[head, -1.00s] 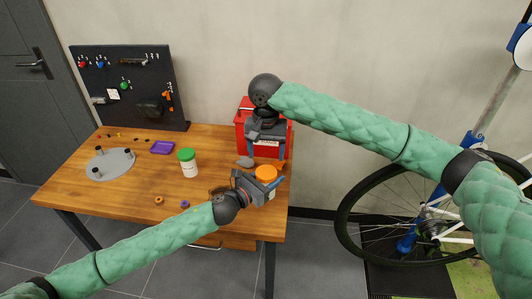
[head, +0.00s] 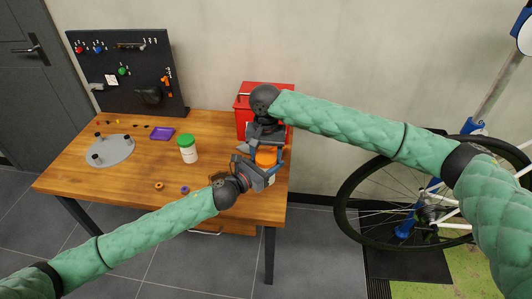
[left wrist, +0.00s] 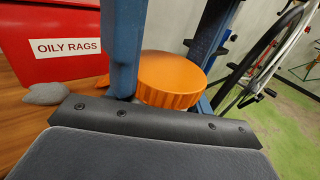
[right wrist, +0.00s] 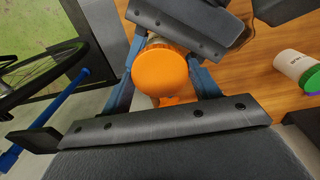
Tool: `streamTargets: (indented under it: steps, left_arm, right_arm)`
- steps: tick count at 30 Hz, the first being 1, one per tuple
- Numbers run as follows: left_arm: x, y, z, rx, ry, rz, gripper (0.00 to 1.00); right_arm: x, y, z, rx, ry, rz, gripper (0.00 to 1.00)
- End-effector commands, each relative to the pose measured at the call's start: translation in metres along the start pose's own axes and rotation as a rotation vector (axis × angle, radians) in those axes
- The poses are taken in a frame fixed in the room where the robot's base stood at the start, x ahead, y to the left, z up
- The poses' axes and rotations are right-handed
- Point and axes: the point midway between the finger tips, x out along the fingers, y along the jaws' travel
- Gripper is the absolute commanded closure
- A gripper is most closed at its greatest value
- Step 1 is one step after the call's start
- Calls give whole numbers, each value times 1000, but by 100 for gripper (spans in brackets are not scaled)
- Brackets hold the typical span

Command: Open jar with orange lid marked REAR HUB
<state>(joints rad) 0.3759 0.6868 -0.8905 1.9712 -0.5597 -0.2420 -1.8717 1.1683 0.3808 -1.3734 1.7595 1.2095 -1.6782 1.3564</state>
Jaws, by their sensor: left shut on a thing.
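The jar's orange lid (head: 266,157) is near the table's right end; it also shows in the left wrist view (left wrist: 172,78) and right wrist view (right wrist: 160,72). No REAR HUB marking is readable. My left gripper (head: 270,173) is shut on the jar's body below the lid, from the front; the body is mostly hidden. My right gripper (head: 266,148) points down over the jar. In the right wrist view its blue fingers stand apart on either side of the lid, and it looks open.
A red OILY RAGS box (left wrist: 65,45) stands close behind, with a grey stone (left wrist: 46,93) beside it. A white jar with green lid (head: 188,150) stands to the left. A bicycle wheel (head: 410,205) is at right.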

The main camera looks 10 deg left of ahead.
Motion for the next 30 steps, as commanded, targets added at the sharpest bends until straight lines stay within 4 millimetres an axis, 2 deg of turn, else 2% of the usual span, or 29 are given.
streamTargets:
  steps: [1, 3, 5, 6, 9, 19, 30]
  left_arm:
    - [0, 0, 0, 0, 0, 0, 100]
    - [0, 0, 0, 0, 0, 0, 100]
    - [0, 0, 0, 0, 0, 0, 100]
    - [0, 0, 0, 0, 0, 0, 100]
    - [0, 0, 0, 0, 0, 0, 100]
    - [0, 0, 0, 0, 0, 0, 100]
    - [0, 0, 0, 0, 0, 0, 100]
  right_arm:
    - [0, 0, 0, 0, 0, 0, 52]
    - [0, 0, 0, 0, 0, 0, 66]
    - [0, 0, 0, 0, 0, 0, 67]
    - [0, 0, 0, 0, 0, 0, 38]
    - [0, 0, 0, 0, 0, 0, 18]
    - [-4, -1, 0, -1, 0, -2, 18]
    - [-42, -1, 0, -2, 0, -2, 18]
